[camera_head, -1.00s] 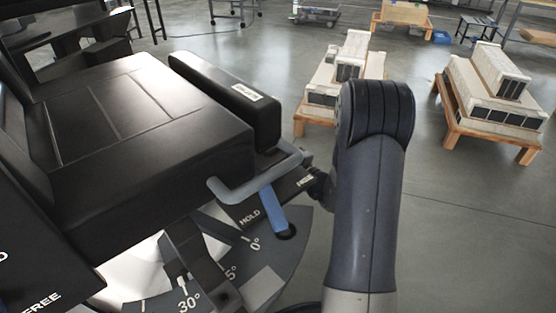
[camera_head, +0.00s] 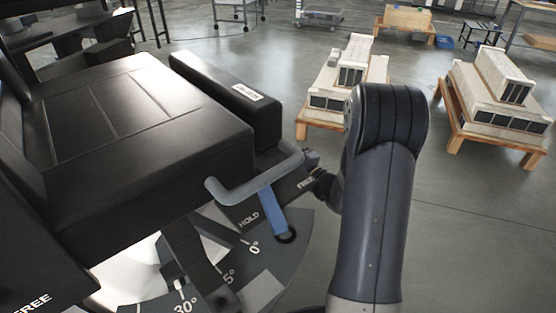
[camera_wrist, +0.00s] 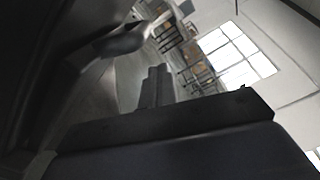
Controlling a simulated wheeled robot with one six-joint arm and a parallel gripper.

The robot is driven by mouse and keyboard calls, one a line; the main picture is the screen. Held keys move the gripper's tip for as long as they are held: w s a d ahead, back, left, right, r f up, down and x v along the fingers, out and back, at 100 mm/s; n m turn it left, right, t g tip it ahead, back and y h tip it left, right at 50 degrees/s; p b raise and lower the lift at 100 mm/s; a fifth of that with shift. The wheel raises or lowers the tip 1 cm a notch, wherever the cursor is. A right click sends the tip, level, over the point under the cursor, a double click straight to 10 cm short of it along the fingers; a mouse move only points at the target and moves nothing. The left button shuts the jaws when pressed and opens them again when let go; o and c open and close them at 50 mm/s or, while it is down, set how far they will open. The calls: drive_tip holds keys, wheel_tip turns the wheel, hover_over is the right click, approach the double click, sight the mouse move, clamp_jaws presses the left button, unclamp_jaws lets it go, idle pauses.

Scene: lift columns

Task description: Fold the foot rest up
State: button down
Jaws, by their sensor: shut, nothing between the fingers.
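A black padded chair (camera_head: 140,125) fills the left of the head view. A long black pad (camera_head: 215,85) with a small white label lies along the far right side of its cushion; the label is too small to read, and I cannot tell if this pad is the foot rest. A grey bar handle (camera_head: 240,191) curves out below the pad. A blue lever (camera_head: 272,213) stands beneath it, beside the HOLD and FREE marks. My gripper (camera_head: 311,160) is partly hidden behind my arm, close to the handle's right end; contact is unclear. It is shut and empty.
A dark angle scale (camera_head: 240,270) sits below the lever. Two low wooden pallets with stacked pale blocks stand beyond, one at the centre (camera_head: 345,85) and one at the right (camera_head: 495,95). The grey floor between them is clear. The wrist view is mostly blocked by dark surfaces.

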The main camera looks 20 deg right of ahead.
drive_tip(key=d+p+v, duration=0.1)
drive_tip(key=p+v, duration=0.1)
drive_tip(key=v, duration=0.8)
drive_tip(key=shift+w+d, duration=0.2)
drive_tip(key=shift+d, duration=0.15)
drive_tip(key=w+a+b, duration=0.1)
drive_tip(key=w+a, duration=0.7)
drive_tip(key=shift+a, duration=0.3)
